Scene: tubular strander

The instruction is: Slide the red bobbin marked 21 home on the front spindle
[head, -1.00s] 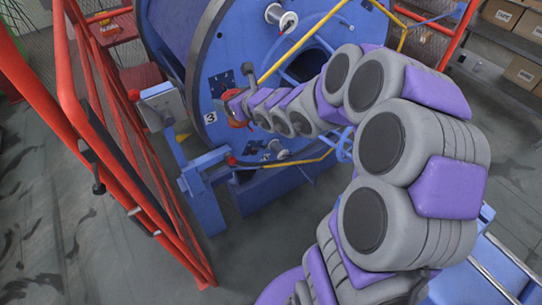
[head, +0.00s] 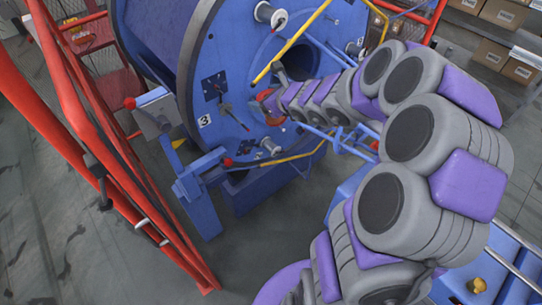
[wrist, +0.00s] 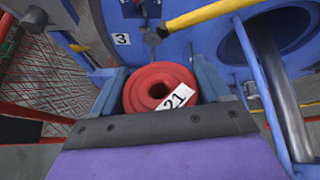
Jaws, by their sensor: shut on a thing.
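The red bobbin marked 21 (wrist: 150,78) sits between my gripper's two fingers (wrist: 161,88), its hollow end and white tag facing the wrist camera. My gripper is shut on it. In the head view my gripper (head: 270,104) is small, and only a bit of the red bobbin (head: 276,120) shows. A bare spindle rod (head: 232,112) sticks out from a dark plate on the blue drum face, beside the label 3. In the wrist view the rod's end (wrist: 152,36) shows beyond the bobbin. The bobbin is apart from the rod.
A yellow bar (head: 291,42) crosses the blue drum (head: 245,55); it also passes close to the bobbin in the wrist view (wrist: 205,14). Other spindles with white bobbins (head: 268,13) stand around the drum. A red mesh guard (head: 120,150) stands at left.

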